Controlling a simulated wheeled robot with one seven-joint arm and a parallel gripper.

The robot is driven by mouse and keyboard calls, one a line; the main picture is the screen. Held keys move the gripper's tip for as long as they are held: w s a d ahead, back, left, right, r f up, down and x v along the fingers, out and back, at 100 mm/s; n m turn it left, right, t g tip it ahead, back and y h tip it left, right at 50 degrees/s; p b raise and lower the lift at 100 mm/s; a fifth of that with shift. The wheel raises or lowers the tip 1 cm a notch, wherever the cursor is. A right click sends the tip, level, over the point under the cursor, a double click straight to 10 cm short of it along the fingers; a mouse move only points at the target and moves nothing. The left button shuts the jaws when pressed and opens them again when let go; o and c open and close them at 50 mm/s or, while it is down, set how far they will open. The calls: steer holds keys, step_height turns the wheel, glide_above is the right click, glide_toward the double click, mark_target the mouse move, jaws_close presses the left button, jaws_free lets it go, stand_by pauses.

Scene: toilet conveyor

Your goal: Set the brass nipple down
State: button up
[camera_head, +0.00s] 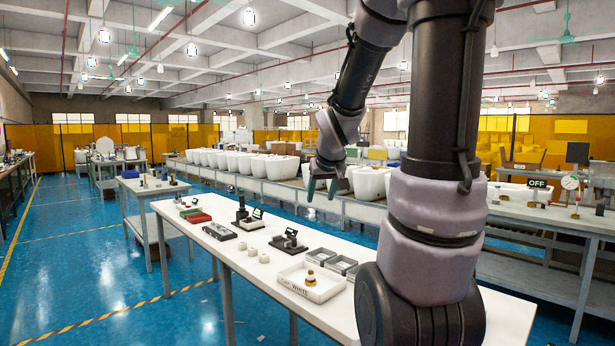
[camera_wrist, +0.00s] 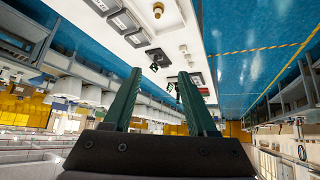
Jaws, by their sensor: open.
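The brass nipple (camera_head: 310,278) stands in a shallow white tray (camera_head: 288,287) whose front is marked WHITE. In the wrist view the brass nipple (camera_wrist: 158,9) shows near the top edge, also in the white tray. My gripper (camera_head: 322,188) is open and empty, raised above the table's far edge, behind and well above the tray. In the wrist view my gripper's two dark green fingers (camera_wrist: 160,78) are spread apart with nothing between them. The nipple is apart from the fingers.
The long white table (camera_head: 215,247) also carries small grey bins (camera_head: 340,265), a black device with a screen (camera_head: 290,241), white blocks (camera_head: 249,251) and a red box (camera_head: 199,218). Behind it runs a conveyor (camera_head: 285,188) with several white toilets.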

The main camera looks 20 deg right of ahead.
steer(key=s+a+r+y, duration=0.1)
steer(key=s+a+r, duration=0.1)
steer(key=s, duration=0.3)
steer(key=s+a+r+m+y, duration=0.1)
steer(key=s+a+r, duration=0.2)
steer(key=s+a, duration=0.2)
steer(key=s+a+r+m+y, duration=0.1)
steer(key=s+a+r+y, duration=0.1)
steer(key=s, duration=0.5)
steer(key=shift+a+r+g, duration=0.4)
steer(key=shift+a+r, duration=0.05)
steer(key=shift+a, duration=0.75)
